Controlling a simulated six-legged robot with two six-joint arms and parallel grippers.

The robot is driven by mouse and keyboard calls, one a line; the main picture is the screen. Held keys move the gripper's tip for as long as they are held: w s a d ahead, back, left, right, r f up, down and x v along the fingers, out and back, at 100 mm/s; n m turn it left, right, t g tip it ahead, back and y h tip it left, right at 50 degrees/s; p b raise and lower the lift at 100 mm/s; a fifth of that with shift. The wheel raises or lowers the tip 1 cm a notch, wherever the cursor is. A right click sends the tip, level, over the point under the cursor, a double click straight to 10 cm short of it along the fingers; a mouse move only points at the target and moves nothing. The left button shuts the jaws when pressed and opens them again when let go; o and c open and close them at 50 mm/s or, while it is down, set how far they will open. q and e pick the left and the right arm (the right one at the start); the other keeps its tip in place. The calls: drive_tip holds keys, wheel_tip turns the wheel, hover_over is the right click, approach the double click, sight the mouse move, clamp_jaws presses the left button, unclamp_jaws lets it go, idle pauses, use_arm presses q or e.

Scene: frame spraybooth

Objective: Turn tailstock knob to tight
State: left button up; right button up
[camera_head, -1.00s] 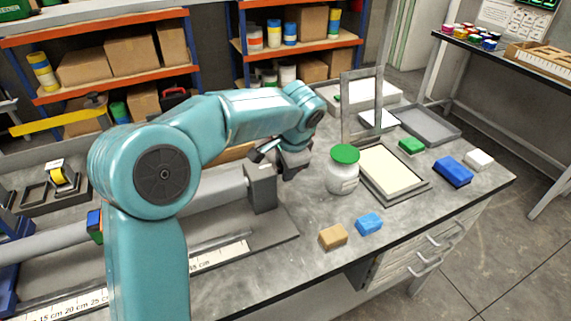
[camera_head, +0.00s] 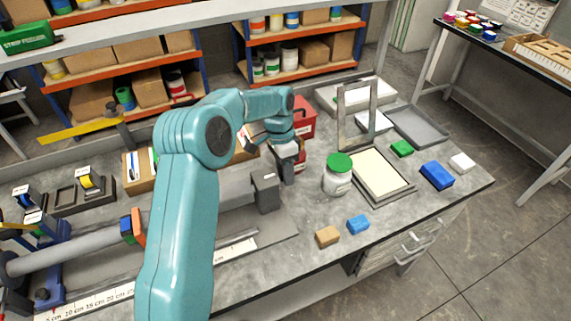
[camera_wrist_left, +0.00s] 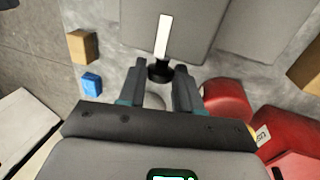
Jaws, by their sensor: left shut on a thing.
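The tailstock is a grey upright block (camera_head: 266,193) on the lathe-like bed in the head view. It fills the top middle of the left wrist view (camera_wrist_left: 195,30). A black knob (camera_wrist_left: 159,71) sits at the block's edge, with a white bar (camera_wrist_left: 163,36) beside it in line with the block. My left gripper (camera_head: 290,175) is at the tailstock's far right side. In the left wrist view my left gripper (camera_wrist_left: 159,85) has one finger on each side of the knob and is shut on it. The knob is hidden in the head view. My right gripper is not in view.
A white jar with a green lid (camera_head: 338,175) stands right of the tailstock. A red container (camera_head: 303,118) is behind my gripper. Tan (camera_head: 327,236) and blue (camera_head: 358,224) blocks lie near the front edge. A framed screen (camera_head: 372,176) lies further right.

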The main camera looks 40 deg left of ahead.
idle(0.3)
use_arm(q)
drive_tip(key=o, duration=1)
drive_tip(key=shift+w, duration=0.1)
drive_tip(key=shift+o, duration=0.2)
drive_tip(key=p+v, duration=0.2)
drive_tip(key=v, duration=1.4)
drive_tip(key=shift+a, duration=0.3)
drive_tip(key=shift+w, duration=0.15)
